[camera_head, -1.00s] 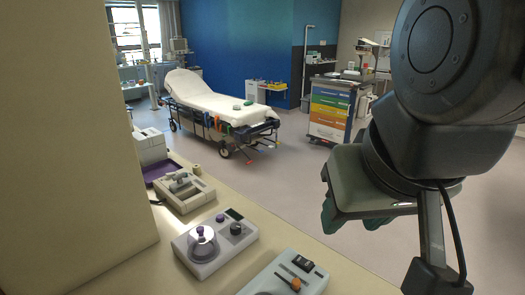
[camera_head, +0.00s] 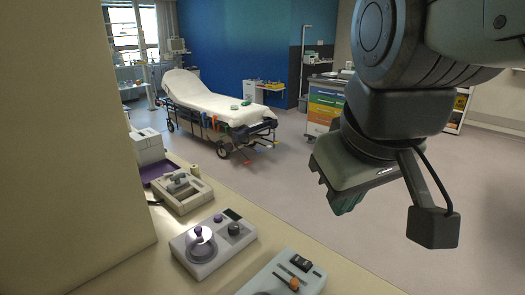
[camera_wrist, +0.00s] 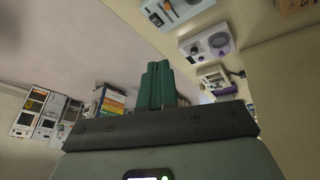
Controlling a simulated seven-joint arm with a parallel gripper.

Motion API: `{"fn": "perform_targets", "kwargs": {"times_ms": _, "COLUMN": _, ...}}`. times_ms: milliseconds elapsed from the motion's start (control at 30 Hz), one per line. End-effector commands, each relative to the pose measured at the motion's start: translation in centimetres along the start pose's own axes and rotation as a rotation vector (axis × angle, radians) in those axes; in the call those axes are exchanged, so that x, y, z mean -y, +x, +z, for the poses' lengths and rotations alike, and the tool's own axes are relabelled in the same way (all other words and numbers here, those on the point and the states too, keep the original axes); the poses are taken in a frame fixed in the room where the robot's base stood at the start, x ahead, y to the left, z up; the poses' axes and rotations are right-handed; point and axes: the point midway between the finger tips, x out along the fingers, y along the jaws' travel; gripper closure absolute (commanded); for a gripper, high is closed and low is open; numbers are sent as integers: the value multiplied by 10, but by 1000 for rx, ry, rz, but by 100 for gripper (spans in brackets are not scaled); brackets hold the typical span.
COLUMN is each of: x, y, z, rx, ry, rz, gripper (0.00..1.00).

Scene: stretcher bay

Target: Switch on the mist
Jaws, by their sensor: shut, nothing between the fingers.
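Several devices stand on the beige counter (camera_head: 140,272). The nearest device (camera_head: 262,284) has a black rocker switch (camera_head: 301,263) and an orange-tipped slider lever (camera_head: 293,284); its front is cut off by the picture edge. Behind it, a pale device (camera_head: 213,258) has a clear dome with a purple knob, another purple knob and a dark dial. No label or mist shows, so I cannot tell which makes mist. My gripper (camera_head: 345,201) hangs right of and above the counter, apart from the devices. Its green fingers (camera_wrist: 160,84) are together and empty in the wrist view.
Farther along the counter are a beige device (camera_head: 183,204), a purple tray (camera_head: 158,169) and a white box-like device (camera_head: 149,149). A wall panel stands close at the left. A stretcher (camera_head: 215,104) and a coloured drawer cart (camera_head: 325,104) are far off across open floor.

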Motion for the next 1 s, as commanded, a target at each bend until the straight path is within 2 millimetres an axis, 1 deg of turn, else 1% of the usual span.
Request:
{"fn": "perform_targets", "kwargs": {"times_ms": 33, "x": -4, "y": 8, "z": -11, "rx": 34, "ry": -88, "rz": -3, "gripper": 100}}
{"fn": "perform_targets", "kwargs": {"times_ms": 100, "x": -9, "y": 20, "z": -25, "rx": 74, "ry": -231, "rz": -9, "gripper": 100}}
{"fn": "perform_targets", "kwargs": {"times_ms": 267, "x": -20, "y": 53, "z": -55, "rx": 158, "ry": -556, "rz": -46, "gripper": 100}}
{"fn": "perform_targets", "kwargs": {"times_ms": 367, "x": -26, "y": 77, "z": -72, "rx": 204, "ry": -759, "rz": -86, "gripper": 100}}
{"fn": "perform_targets", "kwargs": {"times_ms": 500, "x": -33, "y": 118, "z": -91, "rx": 256, "ry": -1042, "rz": -162, "gripper": 100}}
{"fn": "perform_targets", "kwargs": {"times_ms": 567, "x": -36, "y": 137, "z": -98, "rx": 274, "ry": -1161, "rz": -202, "gripper": 100}}
{"fn": "perform_targets", "kwargs": {"times_ms": 667, "x": -40, "y": 171, "z": -106, "rx": 294, "ry": -1358, "rz": -276, "gripper": 100}}
{"fn": "perform_targets", "kwargs": {"times_ms": 700, "x": -40, "y": 186, "z": -109, "rx": 299, "ry": -1436, "rz": -309, "gripper": 100}}
{"fn": "perform_targets", "kwargs": {"times_ms": 767, "x": -41, "y": 207, "z": -111, "rx": 301, "ry": -1548, "rz": -358, "gripper": 100}}
{"fn": "perform_targets", "kwargs": {"times_ms": 800, "x": -42, "y": 221, "z": -112, "rx": 302, "ry": -1620, "rz": -391, "gripper": 100}}
{"fn": "perform_targets", "kwargs": {"times_ms": 900, "x": -42, "y": 252, "z": -112, "rx": 293, "ry": -1775, "rz": -468, "gripper": 100}}
{"fn": "perform_targets", "kwargs": {"times_ms": 1000, "x": -42, "y": 276, "z": -111, "rx": 280, "ry": -1893, "rz": -529, "gripper": 100}}
